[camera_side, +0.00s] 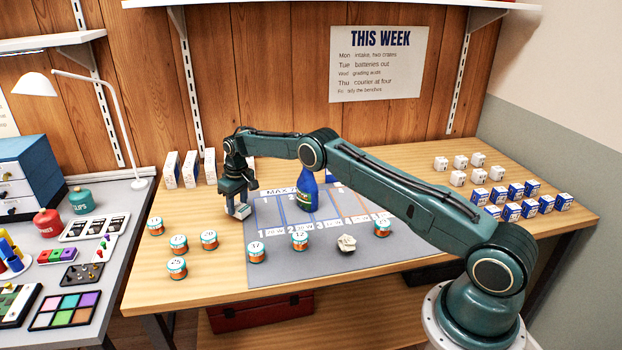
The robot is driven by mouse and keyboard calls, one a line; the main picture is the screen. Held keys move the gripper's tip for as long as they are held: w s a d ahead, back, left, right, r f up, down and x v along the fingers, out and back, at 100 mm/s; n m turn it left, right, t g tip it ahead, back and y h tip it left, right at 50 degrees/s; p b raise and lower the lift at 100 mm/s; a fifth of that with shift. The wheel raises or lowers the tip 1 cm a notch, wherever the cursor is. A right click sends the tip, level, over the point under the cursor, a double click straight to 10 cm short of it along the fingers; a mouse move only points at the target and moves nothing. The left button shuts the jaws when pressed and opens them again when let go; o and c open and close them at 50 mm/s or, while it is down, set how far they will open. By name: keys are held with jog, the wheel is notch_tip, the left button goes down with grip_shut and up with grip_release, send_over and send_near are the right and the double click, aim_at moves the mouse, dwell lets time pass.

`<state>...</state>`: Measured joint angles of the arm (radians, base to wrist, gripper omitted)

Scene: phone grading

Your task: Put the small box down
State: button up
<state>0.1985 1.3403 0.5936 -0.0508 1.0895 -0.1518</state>
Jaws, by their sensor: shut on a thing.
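My gripper (238,204) points down over the left edge of the grey mat (275,275). It is shut on a small pale box (242,211), held low between the fingers. The fingers hide part of the box, and I cannot tell whether it touches the surface below.
A blue bottle (307,192) stands on the mat's numbered lanes, behind my arm. Several numbered tins (256,252) and a crumpled pale lump (346,243) sit at the front. White boxes (459,161) and blue-and-white boxes (515,191) stand in groups at right.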

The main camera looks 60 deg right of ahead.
aim_at(241, 207)
jog(key=shift+f, duration=0.4)
jog(key=o, duration=1)
jog(key=shift+r, duration=0.15)
jog(key=r, duration=0.4)
jog(key=s+r, duration=0.1)
jog(key=r, duration=0.7)
jog(key=shift+s+r, duration=0.2)
jog(key=shift+r, duration=0.05)
